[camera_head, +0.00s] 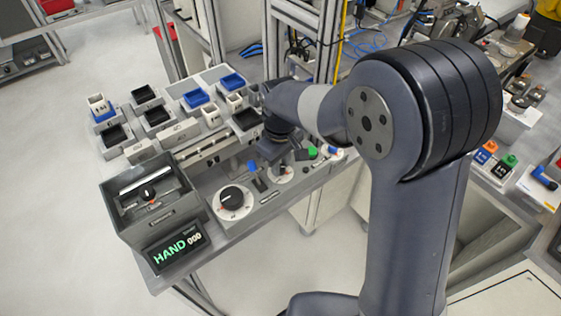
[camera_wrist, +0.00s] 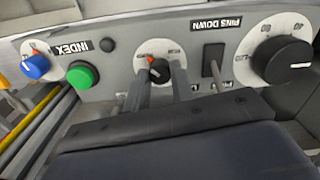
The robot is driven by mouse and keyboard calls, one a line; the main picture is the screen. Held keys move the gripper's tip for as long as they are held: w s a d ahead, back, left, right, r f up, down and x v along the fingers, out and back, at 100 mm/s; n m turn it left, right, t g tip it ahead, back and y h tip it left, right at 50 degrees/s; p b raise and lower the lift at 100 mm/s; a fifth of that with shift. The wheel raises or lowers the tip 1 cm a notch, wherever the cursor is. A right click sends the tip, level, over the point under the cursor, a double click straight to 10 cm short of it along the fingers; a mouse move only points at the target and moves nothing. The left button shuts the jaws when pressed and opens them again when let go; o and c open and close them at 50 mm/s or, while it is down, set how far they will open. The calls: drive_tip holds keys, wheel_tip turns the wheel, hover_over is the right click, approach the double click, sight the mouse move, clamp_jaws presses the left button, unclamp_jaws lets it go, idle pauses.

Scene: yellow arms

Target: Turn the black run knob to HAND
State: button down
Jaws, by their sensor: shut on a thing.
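The black run knob (camera_wrist: 159,71) is small and round, with a red mark beside its upper edge, on a pale round plate in the wrist view. The two grey fingers of my gripper (camera_wrist: 160,82) stand on either side of it and are shut on it. In the head view my gripper (camera_head: 275,158) reaches down to the panel. The knob is mostly hidden there, and part of its pale plate (camera_head: 283,176) shows. I cannot read the labels around the knob.
The wrist view shows a larger black dial (camera_wrist: 283,60), a PINS DOWN lever (camera_wrist: 213,62), a green button (camera_wrist: 82,75) and a blue knob (camera_wrist: 36,66) close by. In the head view, a grey open box (camera_head: 152,230) stands left, and small trays (camera_head: 158,118) fill the back.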

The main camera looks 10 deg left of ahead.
idle(0.3)
drive_tip(key=c, duration=1.2)
unclamp_jaws()
wheel_tip(320, 180, up, 11)
drive_tip(key=shift+b, duration=0.3)
drive_tip(key=shift+f, duration=0.1)
wheel_tip(320, 180, down, 10)
drive_tip(key=shift+f+p, duration=0.2)
drive_tip(key=shift+p, duration=0.1)
drive_tip(key=shift+f, duration=0.3)
drive_tip(key=shift+r, duration=0.1)
